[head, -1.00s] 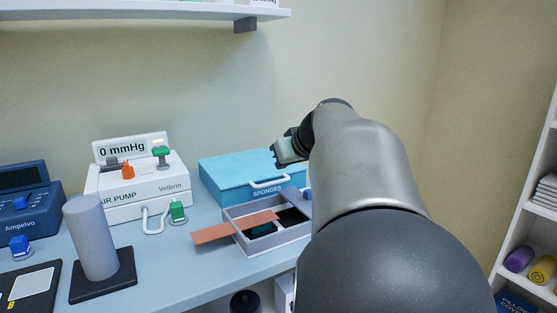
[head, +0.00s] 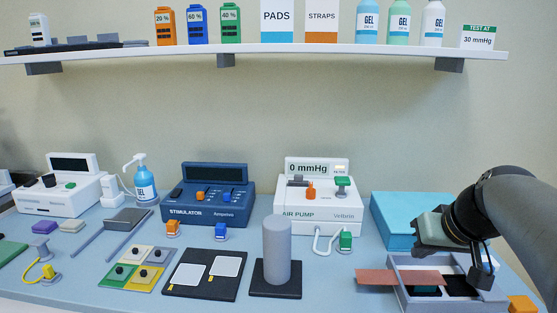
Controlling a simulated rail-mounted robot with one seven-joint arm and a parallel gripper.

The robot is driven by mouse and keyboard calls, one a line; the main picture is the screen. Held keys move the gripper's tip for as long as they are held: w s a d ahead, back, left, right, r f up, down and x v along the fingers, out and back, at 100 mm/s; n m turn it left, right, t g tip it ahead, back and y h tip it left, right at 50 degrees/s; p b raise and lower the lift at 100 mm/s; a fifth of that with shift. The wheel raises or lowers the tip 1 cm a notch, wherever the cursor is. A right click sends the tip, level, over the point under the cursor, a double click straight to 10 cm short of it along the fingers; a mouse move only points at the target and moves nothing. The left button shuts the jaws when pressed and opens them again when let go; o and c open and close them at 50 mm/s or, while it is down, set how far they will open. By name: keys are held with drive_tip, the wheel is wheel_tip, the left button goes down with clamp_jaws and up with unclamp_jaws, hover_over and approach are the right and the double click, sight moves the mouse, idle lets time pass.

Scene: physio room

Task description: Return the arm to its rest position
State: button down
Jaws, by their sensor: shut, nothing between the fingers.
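My arm reaches in from the right edge of the head view, bent down over the right part of the bench. My gripper (head: 418,244) is at its end, above the back of a grey divided tray (head: 400,292) and in front of the blue sponges box (head: 405,205), covering part of that box. The gripper is shut and holds nothing. Its fingertips are small and partly hidden by its own body. A reddish-brown flat strip (head: 385,277) lies across the tray's left part and sticks out past its left side.
A grey cylinder (head: 277,245) on a black base stands left of the tray. The air pump (head: 305,213) and stimulator (head: 208,198) stand behind. A shelf (head: 290,54) with bottles and boxes runs above. An orange block (head: 521,304) lies right of the tray.

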drive_tip(key=s+a+f+n+g+p, duration=0.1)
drive_tip(key=s+a+g+p, duration=0.5)
drive_tip(key=s+a+p, duration=0.6)
drive_tip(key=s+a+f, duration=0.1)
drive_tip(key=s+a, duration=0.1)
drive_tip(key=a, duration=0.2)
drive_tip(key=shift+s+f+n+h, duration=0.35)
drive_tip(key=shift+f+n+h, duration=0.05)
